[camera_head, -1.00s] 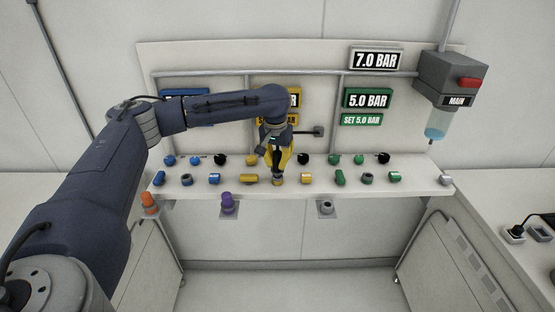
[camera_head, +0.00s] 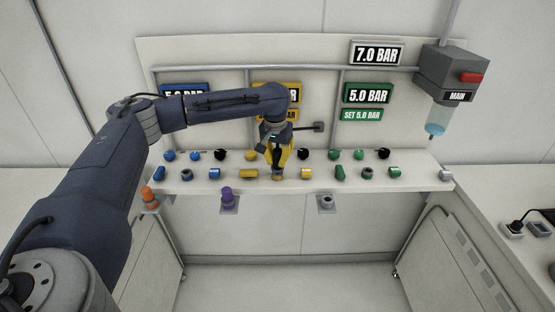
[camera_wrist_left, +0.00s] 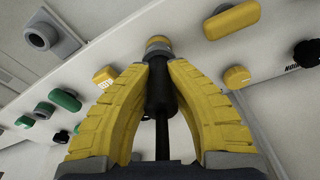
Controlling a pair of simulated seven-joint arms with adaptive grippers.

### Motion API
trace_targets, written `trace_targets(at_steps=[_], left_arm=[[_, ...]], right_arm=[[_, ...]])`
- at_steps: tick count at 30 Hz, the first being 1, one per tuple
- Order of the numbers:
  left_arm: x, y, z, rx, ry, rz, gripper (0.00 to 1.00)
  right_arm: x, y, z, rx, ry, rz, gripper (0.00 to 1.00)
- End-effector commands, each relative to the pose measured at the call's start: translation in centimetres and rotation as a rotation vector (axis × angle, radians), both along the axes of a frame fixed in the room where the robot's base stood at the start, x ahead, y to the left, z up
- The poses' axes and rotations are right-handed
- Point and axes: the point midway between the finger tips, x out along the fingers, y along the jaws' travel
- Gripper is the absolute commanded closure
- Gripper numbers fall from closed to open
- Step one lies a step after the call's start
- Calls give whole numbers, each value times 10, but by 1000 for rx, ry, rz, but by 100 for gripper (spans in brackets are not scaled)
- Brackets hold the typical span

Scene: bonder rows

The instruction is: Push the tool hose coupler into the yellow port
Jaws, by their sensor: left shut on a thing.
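My left gripper (camera_head: 277,168) points down at the sloped shelf (camera_head: 317,182) of the white panel, in the middle of the lower row. In the left wrist view its two yellow fingers (camera_wrist_left: 162,75) are shut on the black tool hose coupler (camera_wrist_left: 160,92). The black hose (camera_wrist_left: 162,138) runs back from the coupler between the fingers. The coupler's front end is at the yellow port (camera_wrist_left: 157,41), which has a grey collar; the port also shows below the fingertips in the head view (camera_head: 278,176). I cannot tell how deep the coupler sits. My right gripper is not in view.
Blue fittings lie left, green ones (camera_head: 340,173) right. A purple fitting (camera_head: 227,196) and a grey socket (camera_head: 326,202) sit on brackets below the shelf. The space below the shelf is clear.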

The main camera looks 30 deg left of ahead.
Motion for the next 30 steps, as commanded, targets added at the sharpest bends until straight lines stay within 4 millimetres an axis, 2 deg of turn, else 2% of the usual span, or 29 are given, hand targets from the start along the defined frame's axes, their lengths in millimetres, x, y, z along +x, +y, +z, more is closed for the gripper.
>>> trace_targets(at_steps=[30], left_arm=[[0,0,-16,0,0,0,100]], right_arm=[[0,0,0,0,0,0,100]])
